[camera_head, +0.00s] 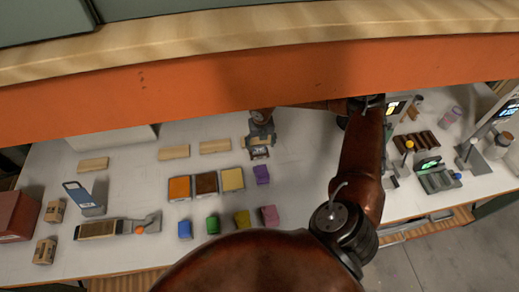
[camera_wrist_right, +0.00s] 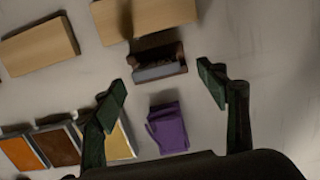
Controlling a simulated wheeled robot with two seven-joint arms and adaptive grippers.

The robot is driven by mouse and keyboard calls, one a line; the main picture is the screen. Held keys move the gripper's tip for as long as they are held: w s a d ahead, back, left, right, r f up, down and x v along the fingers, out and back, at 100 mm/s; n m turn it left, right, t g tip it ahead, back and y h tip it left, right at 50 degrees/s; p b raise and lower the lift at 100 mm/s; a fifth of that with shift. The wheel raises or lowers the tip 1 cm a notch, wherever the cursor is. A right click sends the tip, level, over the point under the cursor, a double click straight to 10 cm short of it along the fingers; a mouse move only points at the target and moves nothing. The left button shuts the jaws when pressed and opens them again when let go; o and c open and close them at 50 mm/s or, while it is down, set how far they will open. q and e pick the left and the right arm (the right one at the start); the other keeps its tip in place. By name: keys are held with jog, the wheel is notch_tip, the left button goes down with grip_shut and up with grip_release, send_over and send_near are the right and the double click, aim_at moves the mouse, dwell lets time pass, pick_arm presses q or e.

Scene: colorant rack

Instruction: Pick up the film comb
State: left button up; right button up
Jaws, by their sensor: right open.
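A small dark brown piece with a grey metal face, apparently the film comb (camera_head: 258,153), lies on the white tabletop just beyond the yellow panel. My left gripper is not in view.
Wooden blocks (camera_head: 215,146) lie close beside the comb. Several coloured blocks line the front. An orange shelf edge (camera_head: 190,92) overhangs the table's back. Instruments (camera_head: 437,177) stand at right.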

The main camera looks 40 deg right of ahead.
aim_at(259, 147)
jog(key=f, duration=0.1)
jog(key=w+f, duration=0.1)
jog(key=f, duration=0.1)
jog(key=shift+w+a, duration=0.1)
jog(key=shift+w, duration=0.2)
jog(key=shift+s+f, duration=0.3)
jog(key=shift+s, duration=0.15)
jog(key=shift+w+f, duration=0.1)
jog(key=shift+w, duration=0.15)
jog(key=shift+c, duration=0.8)
jog(key=shift+s, duration=0.15)
jog(key=c, duration=0.6)
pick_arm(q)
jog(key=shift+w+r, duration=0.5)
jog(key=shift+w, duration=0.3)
pick_arm(e)
jog(key=c, duration=0.5)
